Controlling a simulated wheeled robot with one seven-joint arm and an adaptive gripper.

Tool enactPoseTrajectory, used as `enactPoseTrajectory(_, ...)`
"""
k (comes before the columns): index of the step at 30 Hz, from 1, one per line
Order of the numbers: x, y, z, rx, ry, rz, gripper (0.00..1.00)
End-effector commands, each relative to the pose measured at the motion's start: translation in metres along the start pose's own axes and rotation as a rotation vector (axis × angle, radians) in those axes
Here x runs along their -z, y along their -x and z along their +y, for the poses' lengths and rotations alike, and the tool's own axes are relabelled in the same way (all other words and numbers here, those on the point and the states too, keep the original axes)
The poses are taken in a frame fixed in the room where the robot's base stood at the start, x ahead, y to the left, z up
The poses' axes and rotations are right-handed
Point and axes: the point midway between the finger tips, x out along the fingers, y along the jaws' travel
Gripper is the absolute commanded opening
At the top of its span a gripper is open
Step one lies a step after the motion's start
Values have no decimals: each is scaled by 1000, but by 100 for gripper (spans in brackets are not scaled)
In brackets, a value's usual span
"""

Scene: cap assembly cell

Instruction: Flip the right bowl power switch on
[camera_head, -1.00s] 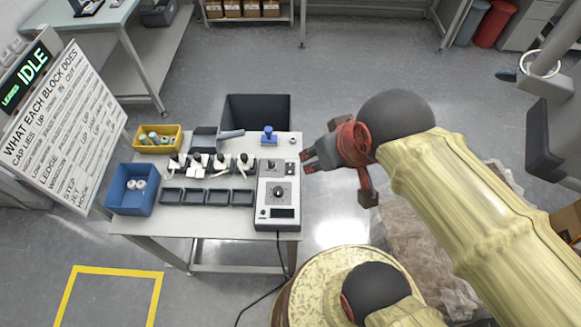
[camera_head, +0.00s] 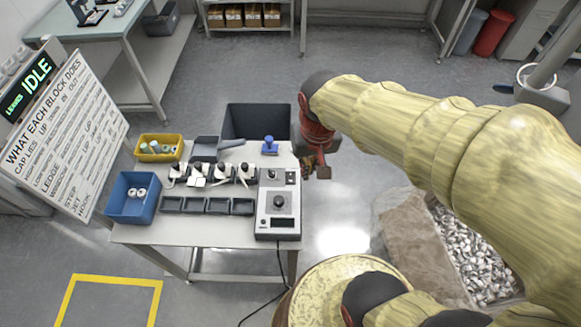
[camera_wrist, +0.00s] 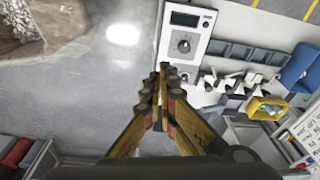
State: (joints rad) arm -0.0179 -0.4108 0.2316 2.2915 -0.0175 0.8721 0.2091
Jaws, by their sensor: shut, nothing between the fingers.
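A grey control box (camera_head: 278,212) stands at the right end of the table, with a round black dial and a dark display; it also shows in the wrist view (camera_wrist: 187,32). A smaller panel (camera_head: 278,177) with small dark controls lies at its far end. I cannot make out which control is the right bowl power switch, or its position. My gripper (camera_head: 315,170) is shut and empty, just off the table's right edge beside this panel. In the wrist view, its fingertips (camera_wrist: 162,70) point toward the box and partly cover the panel end.
Several small white-and-black fixtures (camera_head: 222,173) and dark trays (camera_head: 208,206) stand left of the box. A blue-handled item (camera_head: 269,145) stands at the table's far edge. A blue bin (camera_head: 131,198) and a yellow bin (camera_head: 159,147) are at the left.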

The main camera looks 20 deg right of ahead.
Motion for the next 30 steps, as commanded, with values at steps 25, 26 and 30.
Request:
enactPoseTrajectory(25,92,-105,-16,-98,-1188,-53,0)
enactPoseTrajectory(26,95,-104,-16,-95,-1230,-46,0)
enactPoseTrajectory(30,109,-100,-19,-75,-1427,-14,0)
